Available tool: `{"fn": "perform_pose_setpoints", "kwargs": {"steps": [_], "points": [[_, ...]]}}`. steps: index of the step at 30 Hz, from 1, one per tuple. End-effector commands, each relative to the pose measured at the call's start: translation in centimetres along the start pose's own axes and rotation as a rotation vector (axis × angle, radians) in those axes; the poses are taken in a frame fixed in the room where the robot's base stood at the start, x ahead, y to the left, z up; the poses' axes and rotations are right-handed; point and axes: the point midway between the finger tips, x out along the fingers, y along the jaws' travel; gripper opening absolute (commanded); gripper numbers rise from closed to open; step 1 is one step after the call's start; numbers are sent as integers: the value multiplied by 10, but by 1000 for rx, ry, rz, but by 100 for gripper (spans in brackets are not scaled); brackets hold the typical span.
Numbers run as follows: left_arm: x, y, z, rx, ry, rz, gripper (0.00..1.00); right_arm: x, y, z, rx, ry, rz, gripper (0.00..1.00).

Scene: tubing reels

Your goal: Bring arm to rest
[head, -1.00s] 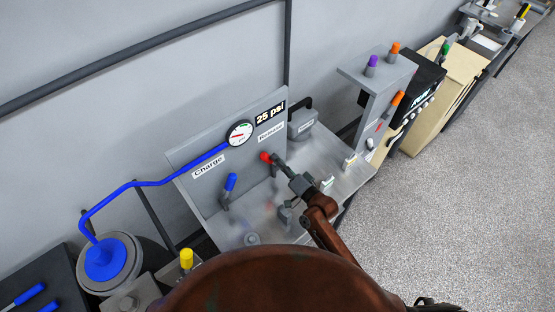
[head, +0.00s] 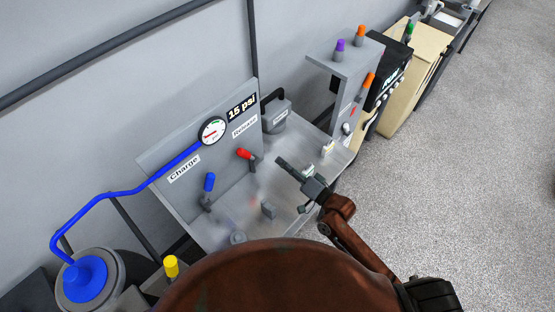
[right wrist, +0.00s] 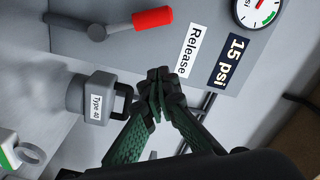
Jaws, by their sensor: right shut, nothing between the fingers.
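My right gripper (head: 284,164) is over the steel bench, to the right of the red lever and apart from it. In the right wrist view its green-black fingers (right wrist: 158,88) are closed together with nothing between them. The red lever (head: 245,153) sits beside the "Release" label (head: 244,126) on the grey panel; it also shows in the right wrist view (right wrist: 152,19). The sign (head: 241,108) reads 15 psi beside the round gauge (head: 212,131). My left gripper is not in view.
A blue lever (head: 209,182) stands near the "Charge" label (head: 184,168). A grey "Type 40" block with a handle (right wrist: 90,97) is close to the fingers in the right wrist view. A grey stand (head: 345,75) with coloured knobs is behind right. Open floor (head: 455,170) lies to the right.

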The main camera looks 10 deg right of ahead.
Motion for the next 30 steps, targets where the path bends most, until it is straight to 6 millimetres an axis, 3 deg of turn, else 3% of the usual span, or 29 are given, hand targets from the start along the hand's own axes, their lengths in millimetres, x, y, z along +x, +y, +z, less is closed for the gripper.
{"fn": "perform_pose_setpoints", "kwargs": {"steps": [20,26,30], "points": [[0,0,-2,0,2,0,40,-7,7,6,-41,-20,43,0],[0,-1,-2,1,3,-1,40,-50,46,24,-236,-123,258,0],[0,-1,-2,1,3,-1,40,-104,85,33,-384,-236,467,0]]}}
